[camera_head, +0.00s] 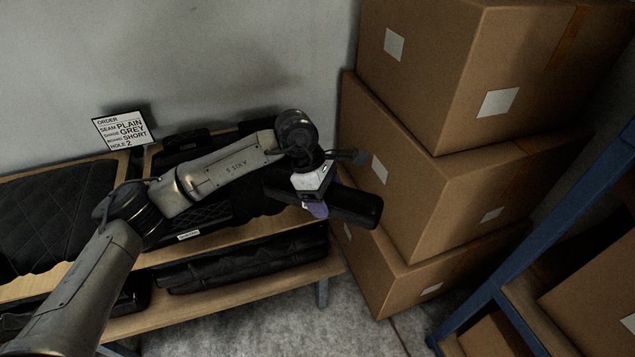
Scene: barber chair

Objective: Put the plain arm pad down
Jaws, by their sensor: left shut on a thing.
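My left gripper (317,207) is shut on a smooth black arm pad (355,207). The pad's right end sticks out past the front right corner of the wooden shelf unit (225,285). The pad's left part merges with other dark shapes behind my wrist, so I cannot tell its full length or whether it touches the shelf. An order card (120,130) at the back reads plain, grey, short and hole 2. My right gripper is not in view.
Black quilted pads lie on the upper shelf (40,230) and lower shelf (240,262). Stacked cardboard boxes (425,190) stand close on the right. A blue metal rack (550,235) is at the far right. Bare floor (350,320) shows in front.

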